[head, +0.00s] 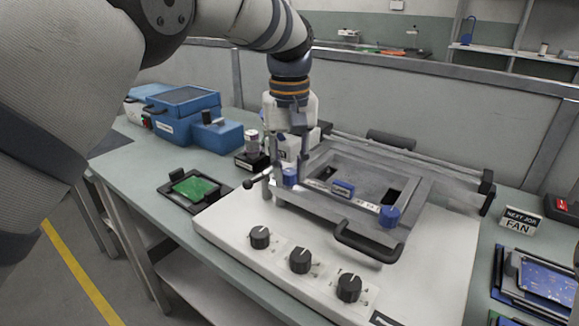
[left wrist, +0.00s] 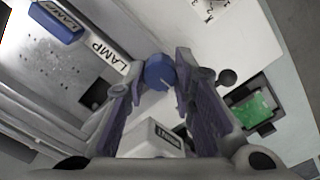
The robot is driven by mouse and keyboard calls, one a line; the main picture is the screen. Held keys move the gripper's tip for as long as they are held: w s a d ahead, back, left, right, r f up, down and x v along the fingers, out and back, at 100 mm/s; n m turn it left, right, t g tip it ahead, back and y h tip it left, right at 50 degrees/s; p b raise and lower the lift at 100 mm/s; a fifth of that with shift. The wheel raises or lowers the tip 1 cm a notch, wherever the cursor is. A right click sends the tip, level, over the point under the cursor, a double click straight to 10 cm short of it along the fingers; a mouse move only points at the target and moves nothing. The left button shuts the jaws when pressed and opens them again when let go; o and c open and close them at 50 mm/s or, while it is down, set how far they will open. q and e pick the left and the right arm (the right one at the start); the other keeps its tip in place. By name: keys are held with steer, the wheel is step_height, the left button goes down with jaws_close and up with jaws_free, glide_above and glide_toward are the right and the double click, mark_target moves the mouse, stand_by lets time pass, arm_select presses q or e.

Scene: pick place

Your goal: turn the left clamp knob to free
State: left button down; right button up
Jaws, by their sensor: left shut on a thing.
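The left clamp knob (head: 290,177) is a blue round knob at the left front of the grey frame (head: 325,208) on the white machine. My left gripper (head: 288,160) comes down on it from above. In the left wrist view the blue knob (left wrist: 157,71) sits between the fingertips, and the gripper is shut on it. A pale line shows on the knob, but I cannot read its setting. The right clamp knob (head: 389,215), also blue, is at the frame's right front corner. My right gripper is not in view.
A black handle (head: 367,242) juts from the frame's front, above three black dials (head: 300,260). A green board (head: 194,187) lies in a dark holder at left, near a blue machine (head: 190,115). A "NEXT JOB FAN" sign (head: 520,222) stands at right.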

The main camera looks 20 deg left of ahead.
mark_target(289, 171)
arm_select(q)
steer(key=c, duration=1.3)
jaws_free()
steer(key=shift+c, duration=0.2)
step_height(289, 171, up, 12)
